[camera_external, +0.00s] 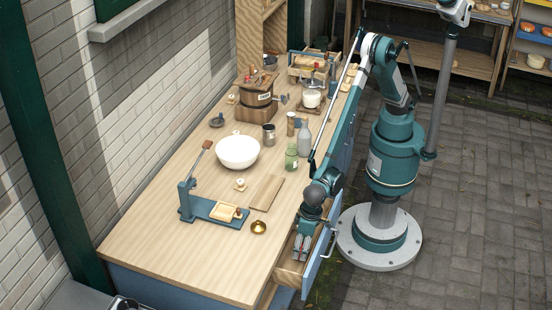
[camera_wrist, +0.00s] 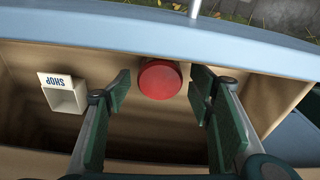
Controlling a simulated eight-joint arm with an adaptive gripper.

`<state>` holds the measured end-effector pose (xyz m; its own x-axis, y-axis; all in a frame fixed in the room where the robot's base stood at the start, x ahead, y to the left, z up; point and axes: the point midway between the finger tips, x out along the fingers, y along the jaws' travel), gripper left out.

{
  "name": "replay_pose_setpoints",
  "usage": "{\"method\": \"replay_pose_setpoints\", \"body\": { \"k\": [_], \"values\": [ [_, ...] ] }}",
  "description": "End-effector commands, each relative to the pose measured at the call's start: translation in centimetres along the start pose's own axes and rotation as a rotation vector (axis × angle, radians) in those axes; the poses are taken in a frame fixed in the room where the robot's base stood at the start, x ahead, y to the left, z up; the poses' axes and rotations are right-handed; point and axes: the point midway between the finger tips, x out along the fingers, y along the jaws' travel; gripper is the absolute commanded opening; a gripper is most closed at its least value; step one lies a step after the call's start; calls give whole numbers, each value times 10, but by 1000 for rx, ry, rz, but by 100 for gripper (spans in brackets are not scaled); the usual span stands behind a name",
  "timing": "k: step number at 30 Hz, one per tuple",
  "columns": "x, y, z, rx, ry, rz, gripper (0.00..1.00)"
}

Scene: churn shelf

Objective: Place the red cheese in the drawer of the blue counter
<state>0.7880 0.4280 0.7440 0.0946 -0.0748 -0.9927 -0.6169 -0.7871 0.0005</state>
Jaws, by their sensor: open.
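The red cheese (camera_wrist: 160,80), a round red piece, shows in the wrist view inside the open drawer (camera_wrist: 265,95), close to its blue front (camera_wrist: 130,22). My gripper (camera_wrist: 161,100) is open, one finger on each side of the cheese, with a gap visible on both sides. Whether the cheese rests flat on the drawer floor is hard to tell. In the external view my gripper (camera_external: 301,250) points down into the pulled-out drawer (camera_external: 288,271) of the blue counter (camera_external: 165,287). The cheese is not visible there.
A small white box marked SHOP (camera_wrist: 63,93) lies left in the drawer. On the counter top stand a white bowl (camera_external: 238,152), a blue lever press (camera_external: 205,205), a board (camera_external: 266,193), a green jar (camera_external: 291,156) and a brass bell (camera_external: 258,227). The counter's front left is clear.

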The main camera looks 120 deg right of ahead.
Motion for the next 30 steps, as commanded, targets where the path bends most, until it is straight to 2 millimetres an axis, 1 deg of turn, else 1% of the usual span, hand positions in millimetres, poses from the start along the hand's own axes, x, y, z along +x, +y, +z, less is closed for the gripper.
{"method": "replay_pose_setpoints", "body": {
  "k": [12, 18, 24, 30],
  "values": [
    [-65, 0, 0, 0, 0, 0, 53],
    [-92, 0, 0, 0, 0, 0, 53],
    [-107, 0, 0, 0, 0, 0, 53],
    [-110, 0, 0, 0, 0, 0, 53]
  ]
}}
